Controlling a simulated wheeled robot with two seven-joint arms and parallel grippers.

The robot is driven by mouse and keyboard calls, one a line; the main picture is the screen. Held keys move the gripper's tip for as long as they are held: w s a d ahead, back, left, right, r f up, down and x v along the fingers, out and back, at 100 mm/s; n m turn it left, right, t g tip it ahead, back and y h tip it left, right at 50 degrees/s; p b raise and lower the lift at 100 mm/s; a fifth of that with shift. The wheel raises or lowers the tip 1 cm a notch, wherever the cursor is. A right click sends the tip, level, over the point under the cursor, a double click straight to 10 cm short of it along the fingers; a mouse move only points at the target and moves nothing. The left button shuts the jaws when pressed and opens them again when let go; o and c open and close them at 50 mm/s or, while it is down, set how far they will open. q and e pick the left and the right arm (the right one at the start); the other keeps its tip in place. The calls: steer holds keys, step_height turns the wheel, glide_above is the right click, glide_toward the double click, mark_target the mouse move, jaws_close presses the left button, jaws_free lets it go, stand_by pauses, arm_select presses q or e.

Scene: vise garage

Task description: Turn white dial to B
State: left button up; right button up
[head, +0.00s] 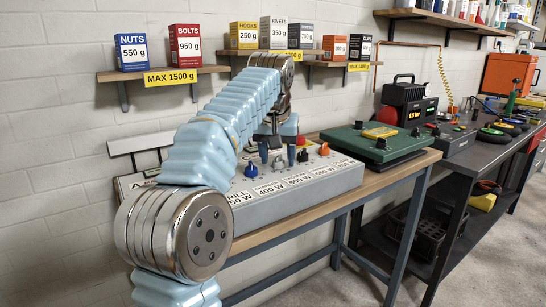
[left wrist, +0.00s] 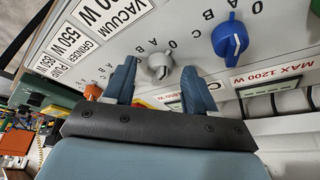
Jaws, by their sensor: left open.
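The white dial (left wrist: 160,66) sits on the panel of a grey control box (head: 290,180), with small letters beside it. I cannot clearly read which letter its pointer faces. My left gripper (left wrist: 158,84) is open, its two blue-grey fingers apart, one on each side of the white dial in the left wrist view. I cannot tell whether either finger touches it. In the head view the left gripper (head: 277,154) points down over the box top, and its fingers largely hide the white dial. My right gripper is not in view.
A blue dial (left wrist: 230,40) stands beside the white one; an orange dial (head: 324,149) is farther right. A green device (head: 372,145) sits right of the box on the wooden workbench (head: 420,162). Shelves with small boxes (head: 131,52) hang on the wall behind.

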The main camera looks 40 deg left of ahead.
arm_select(q)
steer(key=shift+f, duration=0.15)
jaws_close()
steer(key=shift+n, duration=0.3)
steer(key=n, duration=0.2)
steer(key=n+g+y, duration=0.1)
steer(key=n, duration=0.1)
steer(key=n+g+y, duration=0.1)
steer(key=n, duration=0.1)
steer(key=shift+w+d, duration=0.2)
steer(key=shift+w, duration=0.05)
steer(key=n+g, duration=0.1)
steer(key=n, duration=0.3)
steer(key=shift+w, duration=0.15)
steer(key=shift+w+n+g, duration=0.1)
steer(key=shift+n+g, duration=0.7)
steer(key=shift+n, duration=1.1)
